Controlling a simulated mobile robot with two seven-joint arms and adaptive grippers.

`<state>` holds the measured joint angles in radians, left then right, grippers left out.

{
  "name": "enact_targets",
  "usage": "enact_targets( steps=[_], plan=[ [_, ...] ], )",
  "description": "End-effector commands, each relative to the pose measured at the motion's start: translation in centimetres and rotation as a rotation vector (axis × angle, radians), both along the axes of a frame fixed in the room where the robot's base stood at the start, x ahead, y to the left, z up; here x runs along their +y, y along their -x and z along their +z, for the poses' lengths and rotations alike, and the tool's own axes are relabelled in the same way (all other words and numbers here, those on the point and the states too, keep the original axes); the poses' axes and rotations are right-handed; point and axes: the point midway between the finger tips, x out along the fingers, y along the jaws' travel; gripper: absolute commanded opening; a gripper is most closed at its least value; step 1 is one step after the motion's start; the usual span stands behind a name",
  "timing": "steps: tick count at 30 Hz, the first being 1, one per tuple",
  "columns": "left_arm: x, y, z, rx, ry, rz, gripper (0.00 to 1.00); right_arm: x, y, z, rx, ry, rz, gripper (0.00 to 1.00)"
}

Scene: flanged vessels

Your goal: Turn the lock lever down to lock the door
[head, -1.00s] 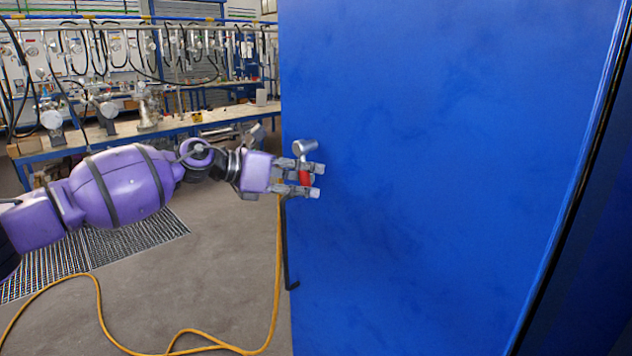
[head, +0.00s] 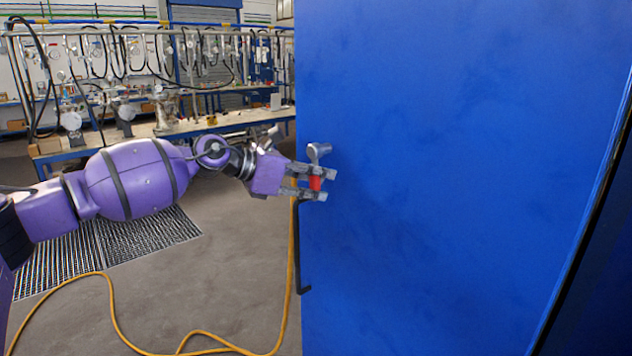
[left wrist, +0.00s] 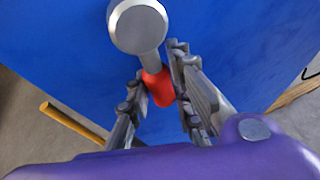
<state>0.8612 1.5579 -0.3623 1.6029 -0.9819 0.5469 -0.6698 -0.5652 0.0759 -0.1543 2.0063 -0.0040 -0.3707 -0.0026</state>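The blue door (head: 450,180) fills the right of the head view. Near its left edge is the lock lever (head: 316,183), with a round grey hub and a red grip. The hub is above the red grip in the head view. My left gripper (head: 327,185) comes in from the left, its fingers on either side of the red grip, one above and one below. In the left wrist view, the lever (left wrist: 158,88) lies between the fingers, which look closed on the red part. The hub partly hides the lever's neck there. My right gripper is not in view.
A black vertical bar (head: 303,250) runs along the door's left edge. A yellow cable (head: 112,305) lies on the floor beside a dark grating (head: 140,243). A workbench (head: 75,152) with gauges and hoses stands behind.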

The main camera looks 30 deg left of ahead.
Motion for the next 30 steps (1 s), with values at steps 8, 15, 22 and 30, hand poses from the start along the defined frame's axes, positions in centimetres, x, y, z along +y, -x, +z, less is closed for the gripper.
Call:
enact_targets(
  steps=[8, 15, 22, 30],
  plan=[
    [0.1, 0.0, 0.1, -0.001, 0.003, 0.003, 0.38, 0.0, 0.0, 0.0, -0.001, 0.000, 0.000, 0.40],
    [0.3, 0.2, 0.1, 0.002, 0.005, 0.004, 0.38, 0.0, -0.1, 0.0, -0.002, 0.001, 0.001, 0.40],
    [1.5, 2.0, 0.8, 0.007, 0.001, 0.005, 0.38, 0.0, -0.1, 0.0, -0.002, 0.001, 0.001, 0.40],
    [3.1, 4.2, 1.8, 0.005, 0.003, 0.005, 0.38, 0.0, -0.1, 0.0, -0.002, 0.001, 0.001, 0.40]
  ],
)
